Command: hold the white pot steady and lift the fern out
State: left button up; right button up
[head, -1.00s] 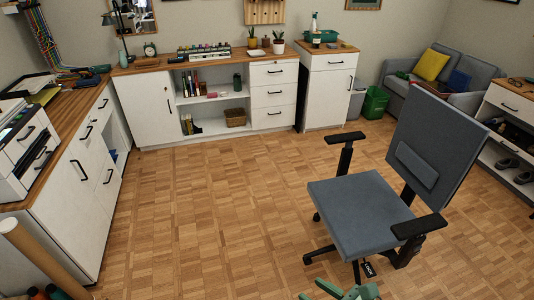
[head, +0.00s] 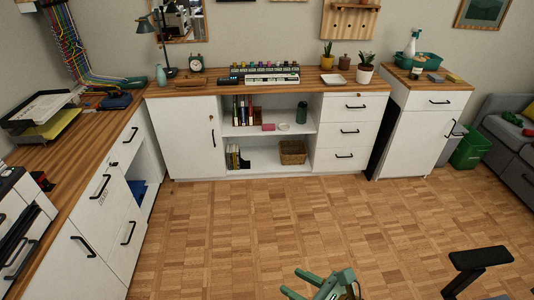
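A white pot (head: 364,76) stands upright on the right end of the wooden counter along the back wall. A small green leafy plant (head: 367,58), the likely fern, grows up out of it; it is too small to tell its kind for sure. My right gripper (head: 293,281), green, shows at the bottom edge over the floor. Its two fingers are apart with nothing between them. It is far from the pot. My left gripper is not in view.
An orange pot with a cactus (head: 327,62), a brown pot (head: 345,61) and a white dish (head: 333,79) stand near the white pot. A chair armrest (head: 480,258) shows at lower right. The parquet floor (head: 270,215) before the back cabinets is clear.

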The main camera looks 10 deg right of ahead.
aim_at(365, 66)
jog(key=i+l+z, duration=0.15)
jog(key=i+z, duration=0.15)
jog(key=i, duration=0.25)
jog(key=i+z, duration=0.3)
jog(key=i, duration=0.25)
jog(key=i+j+z, duration=0.1)
jog(key=i+z, duration=0.25)
jog(key=i, duration=0.2)
jog(key=i+j+z, duration=0.3)
jog(key=i, duration=0.25)
jog(key=i+l, duration=0.1)
jog(key=i, duration=0.6)
jog(key=i+l, duration=0.15)
jog(key=i, duration=0.55)
jog(key=j+u, duration=0.05)
